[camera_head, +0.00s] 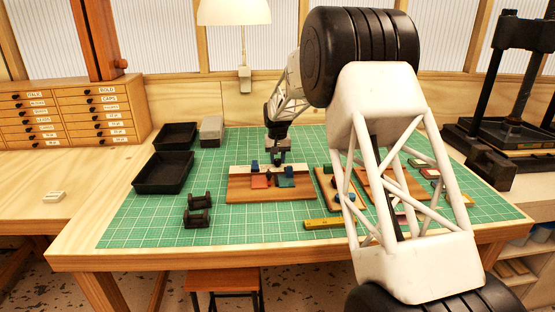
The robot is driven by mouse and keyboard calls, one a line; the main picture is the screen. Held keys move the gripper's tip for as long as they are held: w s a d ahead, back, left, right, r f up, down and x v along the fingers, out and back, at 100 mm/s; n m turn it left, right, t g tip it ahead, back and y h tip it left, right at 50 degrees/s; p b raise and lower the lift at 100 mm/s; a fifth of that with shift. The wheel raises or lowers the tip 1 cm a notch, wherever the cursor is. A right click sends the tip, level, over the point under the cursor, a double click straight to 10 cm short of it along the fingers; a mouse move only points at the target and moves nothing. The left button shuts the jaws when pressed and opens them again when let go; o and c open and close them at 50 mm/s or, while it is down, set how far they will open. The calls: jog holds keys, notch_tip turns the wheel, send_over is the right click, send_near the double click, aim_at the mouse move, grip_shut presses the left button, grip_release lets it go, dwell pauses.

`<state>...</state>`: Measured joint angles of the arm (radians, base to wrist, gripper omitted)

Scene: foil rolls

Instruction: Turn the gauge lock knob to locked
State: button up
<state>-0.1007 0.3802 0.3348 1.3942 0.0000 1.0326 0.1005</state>
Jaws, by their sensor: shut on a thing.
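A wooden board (240,190) lies on the green mat with a pale strip along its back edge. On it are a small blue block (255,164) at the back, a red-orange piece (260,182) and a teal piece (285,183). My gripper (278,162) points down over the right half of this board, right at the teal piece. It is shut on a small dark-blue part there, largely hidden by the fingers. I cannot tell for certain which part is the gauge lock knob, or how it is turned.
More wooden boards with small parts lie to the right, partly behind my white arm. A yellow bar (323,223) lies in front. Black weights (198,210) and black trays (162,173) are at the left. A black press (505,90) stands at the far right. The front left mat is clear.

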aim_at(278, 160)
dwell(0.4)
jog(key=o, duration=0.9)
jog(key=shift+r, duration=0.1)
jog(key=shift+r, duration=3.75)
jog(key=shift+r, duration=0.1)
